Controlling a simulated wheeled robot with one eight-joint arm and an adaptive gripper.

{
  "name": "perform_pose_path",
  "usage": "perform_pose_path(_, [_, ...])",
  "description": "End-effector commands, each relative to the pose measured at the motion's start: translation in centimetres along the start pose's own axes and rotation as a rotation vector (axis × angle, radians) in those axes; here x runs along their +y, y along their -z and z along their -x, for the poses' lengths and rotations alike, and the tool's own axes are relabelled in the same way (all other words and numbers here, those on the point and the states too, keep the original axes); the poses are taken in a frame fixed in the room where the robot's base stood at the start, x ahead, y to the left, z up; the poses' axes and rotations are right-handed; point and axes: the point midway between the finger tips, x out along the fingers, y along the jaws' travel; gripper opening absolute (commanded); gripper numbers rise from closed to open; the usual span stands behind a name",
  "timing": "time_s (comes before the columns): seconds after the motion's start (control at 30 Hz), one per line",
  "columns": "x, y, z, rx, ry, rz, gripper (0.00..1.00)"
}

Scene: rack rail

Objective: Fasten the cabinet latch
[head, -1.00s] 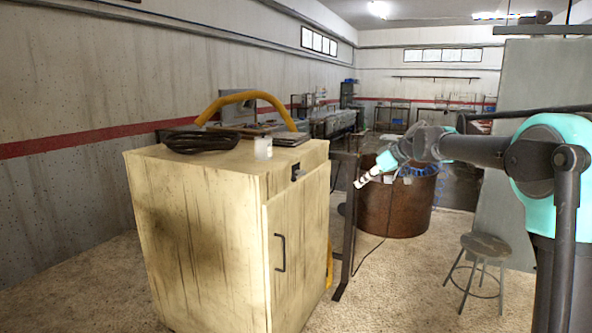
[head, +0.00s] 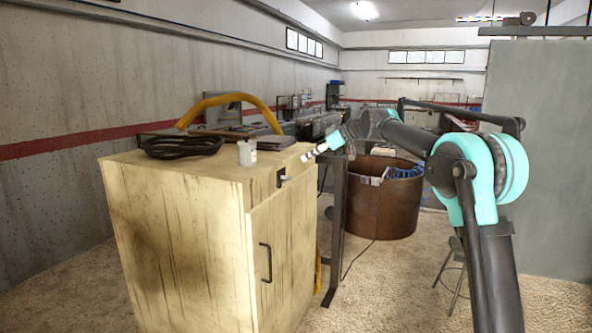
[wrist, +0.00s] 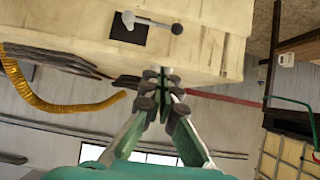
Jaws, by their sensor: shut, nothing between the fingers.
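The wooden cabinet (head: 190,240) stands at the left of the head view, its front door (head: 283,245) looking closed, with a black handle (head: 266,263). The latch (head: 283,178) is a small dark plate with a grey lever at the top of the front. In the wrist view the latch plate (wrist: 127,29) is black, and its lever with a round knob (wrist: 177,28) points to the right. My gripper (head: 306,156) is shut and empty, above and to the right of the latch in the head view. In the wrist view its closed fingertips (wrist: 162,72) lie below the knob, apart from it.
On the cabinet top are a black coil (head: 182,146) and a white cup (head: 247,153). A yellow hose (head: 230,98) arches behind. A dark metal stand (head: 336,225) and a rusty drum (head: 385,205) stand right of the cabinet.

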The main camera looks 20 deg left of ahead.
Motion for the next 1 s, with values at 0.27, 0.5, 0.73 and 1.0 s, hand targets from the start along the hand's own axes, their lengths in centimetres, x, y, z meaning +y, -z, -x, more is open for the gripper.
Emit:
perform_pose_path(0.27, [-0.1, 0.0, -4.7, -0.001, 0.002, 0.002, 0.00])
perform_pose_path(0.5, [-0.1, 0.0, -9.3, 0.000, 0.001, 0.001, 0.00])
perform_pose_path(0.73, [0.0, -2.1, -11.5, 0.000, 0.000, 0.000, 0.00])
perform_pose_path(1.0, [0.0, -2.9, -12.2, 0.000, 0.000, 0.000, 0.00])
